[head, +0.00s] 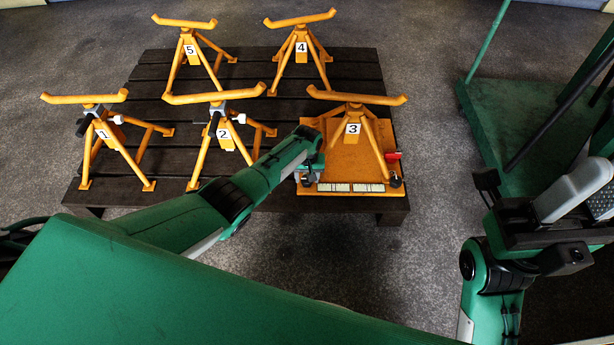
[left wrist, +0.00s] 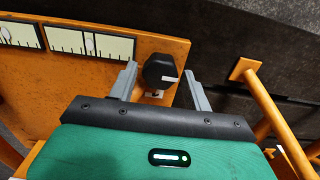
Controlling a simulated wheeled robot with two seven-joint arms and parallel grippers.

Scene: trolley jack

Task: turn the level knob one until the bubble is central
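An orange plate (head: 350,160) carries stand 3 (head: 352,128). Along its front edge sit two white level scales, left (head: 337,187) and right (head: 370,187). In the left wrist view, the nearer scale (left wrist: 70,43) has a pale bubble (left wrist: 90,45) around its middle; the other scale (left wrist: 22,36) is cut off by the frame. A black knob (left wrist: 158,70) with a white mark stands between the fingers of my left gripper (left wrist: 162,82). The gripper is open around it, with visible gaps. A label beside the knob is partly hidden. My right gripper (head: 585,195) is away at the right, its opening unclear.
A second black knob (head: 395,181) is at the plate's right corner, below a red part (head: 393,156). Other numbered orange stands, such as stand 2 (head: 222,130) and stand 4 (head: 302,48), fill the dark slatted platform (head: 140,75). A green trolley (head: 510,120) stands at the right.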

